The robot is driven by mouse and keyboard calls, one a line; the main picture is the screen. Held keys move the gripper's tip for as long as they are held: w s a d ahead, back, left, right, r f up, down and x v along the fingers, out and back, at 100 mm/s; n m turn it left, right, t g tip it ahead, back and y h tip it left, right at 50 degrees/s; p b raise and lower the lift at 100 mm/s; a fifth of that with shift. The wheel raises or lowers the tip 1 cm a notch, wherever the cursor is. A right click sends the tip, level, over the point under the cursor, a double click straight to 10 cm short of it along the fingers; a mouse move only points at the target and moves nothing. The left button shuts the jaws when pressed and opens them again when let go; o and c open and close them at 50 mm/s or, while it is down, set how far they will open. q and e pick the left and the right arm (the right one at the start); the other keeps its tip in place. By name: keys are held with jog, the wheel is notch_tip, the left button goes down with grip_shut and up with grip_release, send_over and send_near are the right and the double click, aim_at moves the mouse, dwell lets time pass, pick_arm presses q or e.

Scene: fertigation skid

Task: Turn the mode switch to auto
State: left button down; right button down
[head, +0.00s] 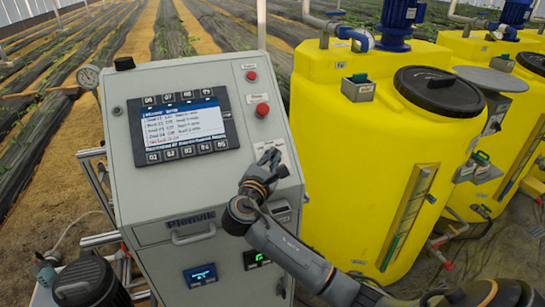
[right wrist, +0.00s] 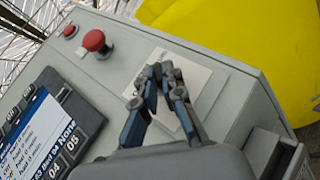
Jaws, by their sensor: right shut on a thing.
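The grey control cabinet (head: 145,90) has a screen and buttons on its sloped front. My right gripper (head: 269,157) is at the right side of this panel, at a white label plate (head: 287,153) below the red buttons. In the right wrist view, the fingertips (right wrist: 161,76) come together over the same label plate (right wrist: 196,88). The gripper is shut on the mode switch, which the fingers hide almost entirely. I cannot tell which way its pointer faces. My left gripper is not in view.
A red mushroom button (head: 262,109) sits above my right gripper, with a smaller red button (head: 251,75) higher up. The display (head: 180,125) is to the left. A yellow tank (head: 350,130) stands close on the right. A drawer handle (head: 193,234) juts out below.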

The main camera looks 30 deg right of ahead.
jog(key=shift+r, duration=0.2)
jog(key=c, duration=1.5)
grip_release()
jog(key=shift+d, duration=0.1)
jog(key=shift+o, duration=0.2)
jog(key=shift+w+f, duration=0.1)
jog(key=shift+f, duration=0.05)
jog(key=v, duration=1.2)
